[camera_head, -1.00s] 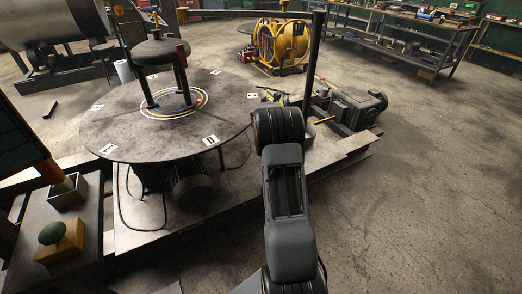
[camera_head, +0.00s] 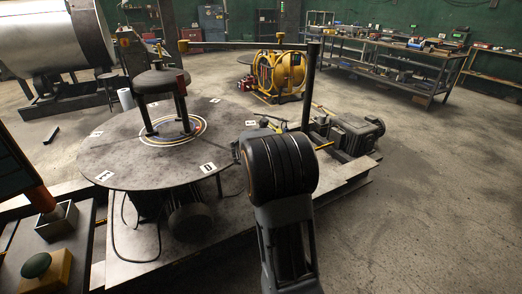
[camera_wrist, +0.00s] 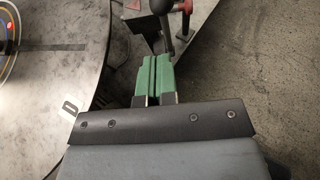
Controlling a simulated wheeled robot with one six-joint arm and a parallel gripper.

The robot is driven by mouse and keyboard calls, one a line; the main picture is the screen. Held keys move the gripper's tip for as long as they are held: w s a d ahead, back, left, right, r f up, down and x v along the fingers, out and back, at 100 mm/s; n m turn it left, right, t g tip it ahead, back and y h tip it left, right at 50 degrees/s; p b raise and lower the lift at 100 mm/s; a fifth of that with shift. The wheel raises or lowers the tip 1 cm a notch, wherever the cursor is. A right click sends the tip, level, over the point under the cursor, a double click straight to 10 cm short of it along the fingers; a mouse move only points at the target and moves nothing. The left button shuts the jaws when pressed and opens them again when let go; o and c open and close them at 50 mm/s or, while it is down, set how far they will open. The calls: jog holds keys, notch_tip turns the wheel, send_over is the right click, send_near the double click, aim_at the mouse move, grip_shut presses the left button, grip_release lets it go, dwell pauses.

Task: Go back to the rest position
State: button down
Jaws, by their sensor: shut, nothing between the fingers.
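My gripper (camera_wrist: 153,78) shows in the wrist view with its two green fingers shut together and nothing between them. It hangs over the gap beside the round table's rim. In the head view the gripper is hidden; only my dark arm shows at the lower middle, in front of the machine. The round grey turntable (camera_head: 110,160) stands left of my arm, with white marked tags around its edge. A dark dish-like part (camera_head: 160,80) stands on two posts above its middle. The turntable also shows at the left in the wrist view (camera_wrist: 60,75).
A green push button (camera_head: 36,265) on a yellow box and a small open metal box (camera_head: 57,222) are at the lower left. A motor (camera_head: 352,135) and an upright post (camera_head: 309,90) stand behind my arm. The floor (camera_head: 440,200) at the right is clear.

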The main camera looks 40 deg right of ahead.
jog(key=shift+s+a+r, duration=0.15)
jog(key=shift+s+a, duration=0.1)
jog(key=shift+a, duration=0.05)
dwell(0.5)
